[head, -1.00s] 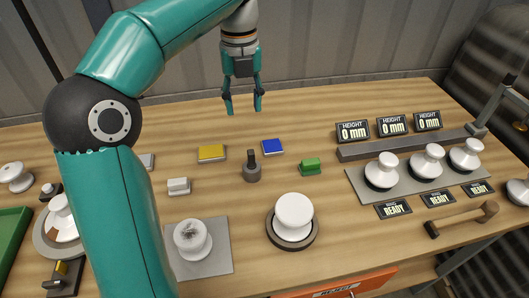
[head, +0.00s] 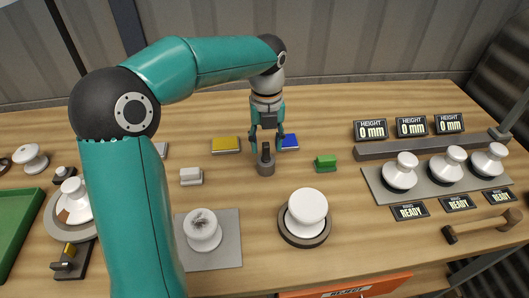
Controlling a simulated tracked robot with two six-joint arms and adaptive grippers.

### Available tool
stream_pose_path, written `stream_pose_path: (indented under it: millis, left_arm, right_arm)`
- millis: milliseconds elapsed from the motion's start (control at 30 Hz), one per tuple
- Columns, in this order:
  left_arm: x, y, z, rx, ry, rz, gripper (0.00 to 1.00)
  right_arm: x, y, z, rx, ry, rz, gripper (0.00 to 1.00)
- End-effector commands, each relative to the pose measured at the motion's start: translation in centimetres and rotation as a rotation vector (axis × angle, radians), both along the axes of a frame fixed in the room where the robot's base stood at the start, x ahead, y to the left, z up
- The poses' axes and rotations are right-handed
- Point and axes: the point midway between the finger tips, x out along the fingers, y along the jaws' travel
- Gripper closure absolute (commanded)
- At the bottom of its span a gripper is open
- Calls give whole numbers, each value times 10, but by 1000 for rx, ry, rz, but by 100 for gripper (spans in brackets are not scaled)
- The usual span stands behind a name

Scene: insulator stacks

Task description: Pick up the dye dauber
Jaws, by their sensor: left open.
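The dye dauber appears to be the small grey round pot-like piece with a dark upright handle (head: 265,163), standing upright mid-table. My left gripper (head: 266,145) points down directly above it, open, with one finger on each side of the handle's top in the picture. No contact between fingers and handle is visible, and the exact depth between them is hard to tell. My right gripper is not in view.
Close by are a yellow pad (head: 226,145), a blue pad (head: 290,142), a green block (head: 325,164) and a white block (head: 191,176). A white insulator (head: 307,206) stands in front on a dark round base. Several insulators and height displays are at right.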

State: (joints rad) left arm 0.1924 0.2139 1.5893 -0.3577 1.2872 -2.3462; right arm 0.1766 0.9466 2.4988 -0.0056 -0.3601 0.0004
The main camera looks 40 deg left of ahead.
Motion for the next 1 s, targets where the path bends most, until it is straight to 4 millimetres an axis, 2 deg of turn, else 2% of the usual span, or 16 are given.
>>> stream_pose_path:
  millis: [133, 367, 667, 1000]
  left_arm:
    - [0, 0, -14, 0, 1, 0, 52]
    - [0, 0, -15, 0, 0, -1, 52]
    - [0, 0, -15, 1, -1, -1, 100]
    - [0, 0, -12, 1, -2, -1, 100]
  right_arm:
    - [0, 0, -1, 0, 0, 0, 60]
    - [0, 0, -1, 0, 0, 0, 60]
    - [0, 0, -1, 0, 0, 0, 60]
    - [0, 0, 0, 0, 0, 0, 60]
